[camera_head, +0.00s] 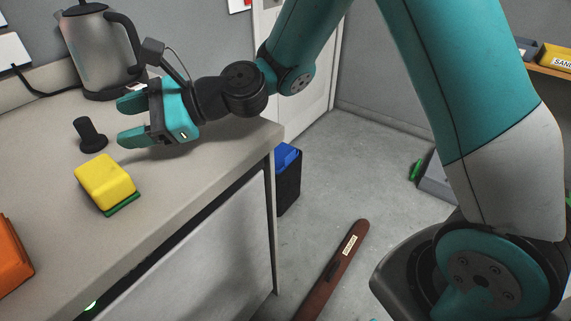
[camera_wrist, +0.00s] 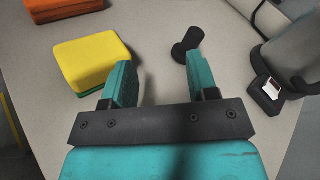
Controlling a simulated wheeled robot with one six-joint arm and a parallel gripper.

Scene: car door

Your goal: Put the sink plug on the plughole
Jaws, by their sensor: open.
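A black sink plug (camera_head: 90,135) with a knob and a wider round end is on the grey counter, left of my gripper. It also shows in the wrist view (camera_wrist: 187,43), just beyond my right-hand finger. My teal gripper (camera_head: 122,121) is open and empty above the counter, pointing left towards the plug. In the wrist view my gripper (camera_wrist: 158,68) has its two fingers spread apart with bare counter between them. I see no plughole in either view.
A yellow and green sponge (camera_head: 105,182) lies near the counter's front edge. An orange object (camera_head: 12,258) is at the far left. A steel kettle (camera_head: 100,50) stands behind my gripper. A blue-topped bin (camera_head: 287,160) stands beside the counter, and a brown bar (camera_head: 335,268) is on the floor.

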